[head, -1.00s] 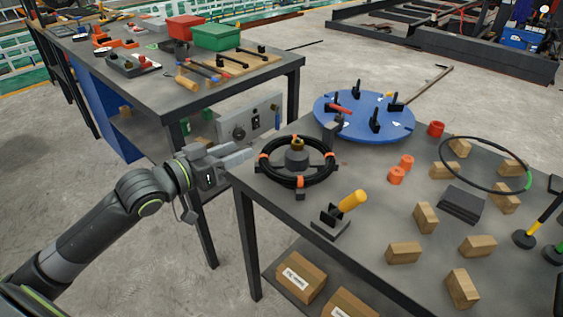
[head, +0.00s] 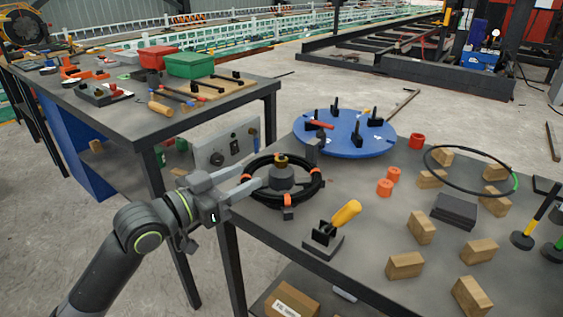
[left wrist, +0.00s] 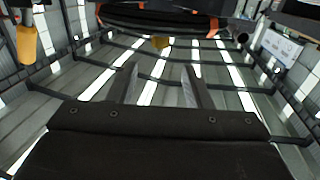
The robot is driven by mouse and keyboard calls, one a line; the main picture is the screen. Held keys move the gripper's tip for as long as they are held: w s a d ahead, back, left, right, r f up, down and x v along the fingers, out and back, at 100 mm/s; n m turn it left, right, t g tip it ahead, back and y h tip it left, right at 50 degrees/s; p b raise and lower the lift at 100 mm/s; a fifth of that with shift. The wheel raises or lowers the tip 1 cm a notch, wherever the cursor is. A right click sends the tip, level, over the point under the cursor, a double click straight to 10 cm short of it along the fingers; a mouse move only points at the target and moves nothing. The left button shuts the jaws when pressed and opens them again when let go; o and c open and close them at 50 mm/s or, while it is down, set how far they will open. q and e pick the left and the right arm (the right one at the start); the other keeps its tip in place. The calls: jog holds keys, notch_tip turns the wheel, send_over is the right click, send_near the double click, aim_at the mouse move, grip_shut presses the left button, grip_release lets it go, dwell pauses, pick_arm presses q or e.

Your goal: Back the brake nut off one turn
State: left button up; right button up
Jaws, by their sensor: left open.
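I cannot tell if a finger touches the coil. My right gripper is out of view.
A clamp with a yellow handle (head: 346,213) stands in front of the coil. A blue round plate (head: 345,148) with black posts is behind it. Wooden blocks (head: 421,228), orange cylinders (head: 385,187) and a thin black ring (head: 470,190) are to the right.

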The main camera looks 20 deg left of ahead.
aim_at(279, 162)
pick_arm(q)
jog(key=b+x, duration=0.1)
jog(key=x, duration=1)
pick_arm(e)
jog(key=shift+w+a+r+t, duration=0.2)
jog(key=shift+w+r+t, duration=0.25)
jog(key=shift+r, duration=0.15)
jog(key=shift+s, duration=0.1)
